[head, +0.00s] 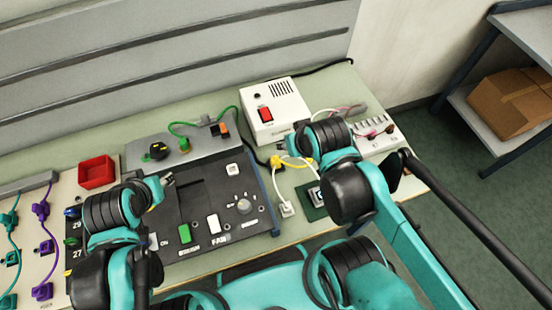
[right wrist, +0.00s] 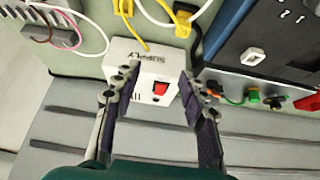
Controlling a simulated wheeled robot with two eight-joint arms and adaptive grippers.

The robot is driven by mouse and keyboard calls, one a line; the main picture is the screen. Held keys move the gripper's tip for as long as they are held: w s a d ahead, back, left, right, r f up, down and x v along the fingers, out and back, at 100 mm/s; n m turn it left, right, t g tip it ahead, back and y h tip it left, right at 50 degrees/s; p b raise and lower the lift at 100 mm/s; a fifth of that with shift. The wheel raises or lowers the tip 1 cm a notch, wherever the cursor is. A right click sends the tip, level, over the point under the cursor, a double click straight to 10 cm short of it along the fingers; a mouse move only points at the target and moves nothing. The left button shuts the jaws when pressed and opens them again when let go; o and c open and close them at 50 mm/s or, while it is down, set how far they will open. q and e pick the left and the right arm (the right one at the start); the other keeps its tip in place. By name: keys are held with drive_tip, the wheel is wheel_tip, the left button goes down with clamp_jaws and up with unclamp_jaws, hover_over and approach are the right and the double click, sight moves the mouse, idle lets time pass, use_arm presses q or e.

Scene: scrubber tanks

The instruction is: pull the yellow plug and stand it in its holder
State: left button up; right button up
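A yellow plug (head: 277,162) with a yellow cable is on the bench just in front of the white supply box (head: 270,110). In the right wrist view the yellow plug (right wrist: 183,27) is near the top, beyond the fingertips, and the supply box (right wrist: 152,75) lies beyond and between the fingers. My right gripper (right wrist: 158,85) is open and empty, with its fingers wide apart. In the head view it is partly hidden by its own wrist above the bench. My left gripper (head: 168,180) is over the black panel, and its finger gap is too small to judge. I cannot clearly identify the holder.
The black control panel (head: 200,235) with switches and a knob fills the bench's middle. A red bin (head: 97,172) and purple and green cables are at left. A white terminal block (head: 378,138) with loose wires is at right. A small white block (head: 287,209) stands at the front.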

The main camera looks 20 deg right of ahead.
sight(275, 159)
drive_tip(key=w+a+f+g+p, duration=0.1)
drive_tip(key=g+p, duration=0.1)
drive_tip(key=w+a+f+g+p, duration=0.1)
drive_tip(key=w+g+p, duration=0.1)
drive_tip(key=p, duration=0.1)
drive_tip(key=w+a+f+g+p, duration=0.1)
drive_tip(key=f+p, duration=0.1)
drive_tip(key=p, duration=0.1)
drive_tip(key=shift+w+a+g, duration=0.1)
drive_tip(key=shift+w+g, duration=0.05)
drive_tip(key=shift+g, duration=0.25)
drive_tip(key=shift+a+f+g+p, duration=0.2)
drive_tip(key=shift+f+g+p, duration=0.1)
drive_tip(key=shift+f+p, duration=0.2)
drive_tip(key=shift+f, duration=0.1)
wheel_tip(275, 159, down, 8)
drive_tip(key=b, duration=0.6)
drive_tip(key=shift+b, duration=0.4)
drive_tip(key=shift+f+b, duration=0.55)
drive_tip(key=shift+b, duration=0.05)
